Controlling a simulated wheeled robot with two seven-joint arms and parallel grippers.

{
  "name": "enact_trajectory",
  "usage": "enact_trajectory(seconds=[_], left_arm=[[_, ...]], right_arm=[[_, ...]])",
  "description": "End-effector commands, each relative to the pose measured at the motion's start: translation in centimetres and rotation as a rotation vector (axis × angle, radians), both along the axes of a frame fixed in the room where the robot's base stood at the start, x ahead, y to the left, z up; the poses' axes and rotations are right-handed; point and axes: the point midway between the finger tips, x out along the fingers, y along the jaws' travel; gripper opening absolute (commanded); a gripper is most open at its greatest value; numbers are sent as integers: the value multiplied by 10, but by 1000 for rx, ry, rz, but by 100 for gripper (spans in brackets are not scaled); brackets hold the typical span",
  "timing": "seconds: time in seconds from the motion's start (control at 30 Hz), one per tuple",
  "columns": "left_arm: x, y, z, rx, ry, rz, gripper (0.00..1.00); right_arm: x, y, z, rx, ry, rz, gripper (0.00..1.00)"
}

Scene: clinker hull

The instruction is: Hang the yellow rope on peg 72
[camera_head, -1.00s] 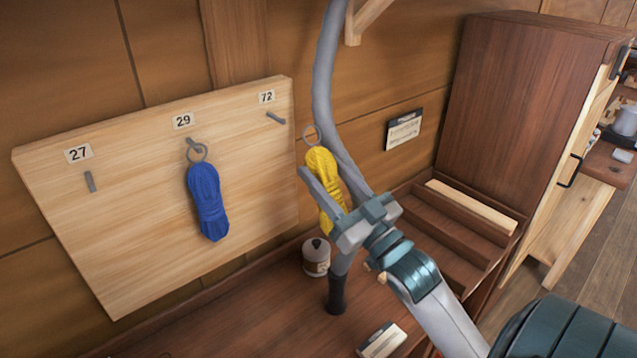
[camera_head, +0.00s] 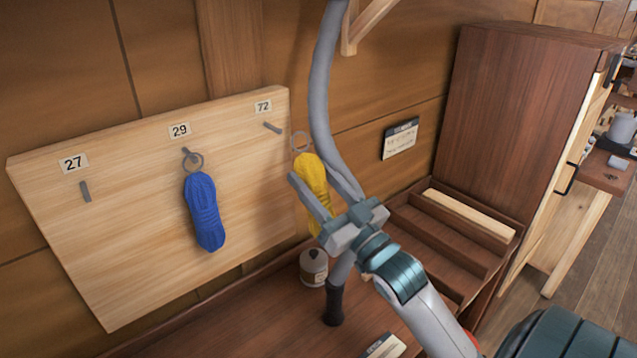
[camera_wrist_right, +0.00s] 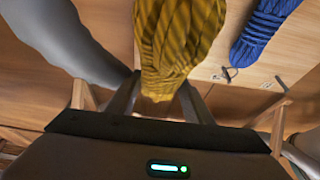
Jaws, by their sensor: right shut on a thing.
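The yellow rope (camera_head: 313,180) is a coiled bundle with a grey ring at its top. My right gripper (camera_head: 318,200) is shut on it and holds it upright, with the ring up. The rope also fills the top middle of the right wrist view (camera_wrist_right: 175,45). Peg 72 (camera_head: 272,127) is a grey peg below the label "72" (camera_head: 263,106) at the right end of the pale board (camera_head: 130,240). It is bare. The ring is right of the peg and slightly lower, apart from it in the picture. My left gripper is not in view.
A blue rope (camera_head: 204,212) hangs by its ring on peg 29 (camera_head: 187,153). Peg 27 (camera_head: 85,191) is bare. A grey curved lamp arm (camera_head: 325,90) stands close beside the yellow rope. A small can (camera_head: 313,267) is on the bench below.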

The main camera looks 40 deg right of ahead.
Motion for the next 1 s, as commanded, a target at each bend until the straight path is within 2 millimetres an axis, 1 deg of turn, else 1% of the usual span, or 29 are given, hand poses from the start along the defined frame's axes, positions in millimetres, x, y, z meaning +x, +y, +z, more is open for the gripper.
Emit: enact_trajectory(seconds=[1.0], left_arm=[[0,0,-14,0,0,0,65]], right_arm=[[50,2,-5,-1,-1,0,18]])
